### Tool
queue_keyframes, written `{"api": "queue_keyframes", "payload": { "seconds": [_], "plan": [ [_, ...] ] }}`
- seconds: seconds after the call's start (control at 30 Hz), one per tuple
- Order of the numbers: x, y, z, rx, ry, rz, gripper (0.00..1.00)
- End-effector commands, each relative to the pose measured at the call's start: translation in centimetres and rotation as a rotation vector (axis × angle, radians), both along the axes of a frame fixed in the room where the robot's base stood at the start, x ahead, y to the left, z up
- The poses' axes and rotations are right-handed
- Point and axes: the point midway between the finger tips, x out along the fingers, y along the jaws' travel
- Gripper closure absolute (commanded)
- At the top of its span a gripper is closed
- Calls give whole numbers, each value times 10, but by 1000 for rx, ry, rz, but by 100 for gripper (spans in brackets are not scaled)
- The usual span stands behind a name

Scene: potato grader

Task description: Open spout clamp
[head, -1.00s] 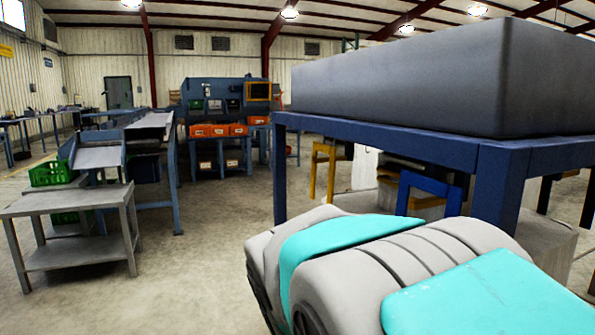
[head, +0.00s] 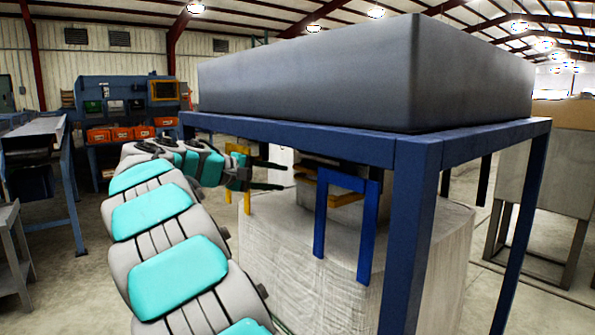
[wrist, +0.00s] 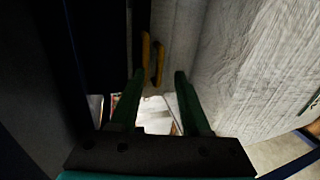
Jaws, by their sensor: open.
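Under the grey hopper, a blue U-shaped handle (head: 347,183) hangs at the front of the spout area. An orange-yellow bar (head: 308,178) lies just left of it, by the spout, and a yellow bracket (head: 229,170) hangs farther left. I cannot tell which of these parts make up the spout clamp. My gripper (head: 286,176) is open and empty, under the frame, with its fingers pointing right toward the orange-yellow bar. In the wrist view, two yellow bars (wrist: 152,58) show ahead of my green fingers (wrist: 155,90), apart from them.
The grey hopper (head: 310,75) stands on a blue frame (head: 408,220) whose legs flank the space. A large whitish bag (head: 315,265) fills much of the room below the spout. Orange bins (head: 120,133) stand at the back left. A grey stand (head: 560,180) is at the right.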

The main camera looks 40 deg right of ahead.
Motion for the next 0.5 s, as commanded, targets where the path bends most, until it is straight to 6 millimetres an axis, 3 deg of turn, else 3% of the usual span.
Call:
{"api": "queue_keyframes", "payload": {
  "seconds": [0.2, 0.5],
  "plan": [
    [15, -9, 16, -66, 2, -4, 53],
    [11, -33, 13, -70, 3, -9, 53]
  ]
}}
